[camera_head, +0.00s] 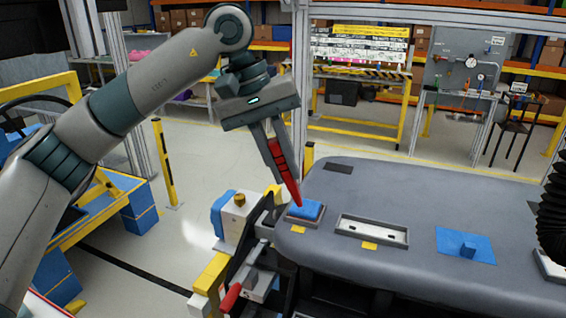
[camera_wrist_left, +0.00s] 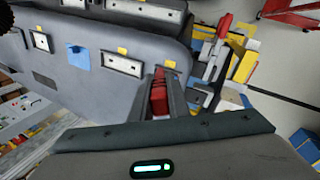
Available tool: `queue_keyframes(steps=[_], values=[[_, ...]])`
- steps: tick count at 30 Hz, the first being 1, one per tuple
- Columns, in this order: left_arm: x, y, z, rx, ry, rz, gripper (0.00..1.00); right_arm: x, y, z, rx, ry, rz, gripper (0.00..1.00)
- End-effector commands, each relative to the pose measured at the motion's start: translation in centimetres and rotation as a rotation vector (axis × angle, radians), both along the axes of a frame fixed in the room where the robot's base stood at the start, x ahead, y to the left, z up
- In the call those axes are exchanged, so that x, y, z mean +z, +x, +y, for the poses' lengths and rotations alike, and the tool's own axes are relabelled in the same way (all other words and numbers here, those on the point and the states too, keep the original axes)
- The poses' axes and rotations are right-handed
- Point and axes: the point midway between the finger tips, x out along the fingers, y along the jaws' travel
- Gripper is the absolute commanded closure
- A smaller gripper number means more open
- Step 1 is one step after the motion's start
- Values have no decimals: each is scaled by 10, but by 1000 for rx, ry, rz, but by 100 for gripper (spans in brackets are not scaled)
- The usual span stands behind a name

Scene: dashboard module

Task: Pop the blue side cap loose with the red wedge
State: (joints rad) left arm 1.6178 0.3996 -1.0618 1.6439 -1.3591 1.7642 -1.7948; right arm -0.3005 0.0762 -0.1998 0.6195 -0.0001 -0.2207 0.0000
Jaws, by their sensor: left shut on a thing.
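The blue side cap (camera_head: 306,210) sits in a recess at the left end of the grey dashboard (camera_head: 390,195) in the head view. My left gripper (camera_head: 277,152) is shut on the red wedge (camera_head: 288,177), which points down and slightly right. The wedge's tip is at the cap's upper left edge; whether it touches cannot be told. In the left wrist view, the wedge (camera_wrist_left: 159,95) shows between the fingers of my left gripper (camera_wrist_left: 162,90), and the cap is hidden behind them. My right gripper is not in view.
A framed slot (camera_head: 372,232) and a blue plate with a knob (camera_head: 466,246) lie right of the cap on the dashboard. A clamp-like fixture with a red handle (camera_head: 230,297) stands at its left. A black ribbed shape (camera_head: 552,215) rises at the right edge.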

Motion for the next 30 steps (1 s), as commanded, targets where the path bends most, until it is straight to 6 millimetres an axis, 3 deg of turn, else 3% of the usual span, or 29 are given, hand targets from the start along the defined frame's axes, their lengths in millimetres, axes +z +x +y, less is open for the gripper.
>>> queue_keyframes(steps=[4,15,30], values=[[-12,0,0,0,0,0,100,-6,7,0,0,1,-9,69],[-43,0,0,1,1,0,100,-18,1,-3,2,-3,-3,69],[-55,0,0,0,2,1,100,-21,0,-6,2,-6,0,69]])
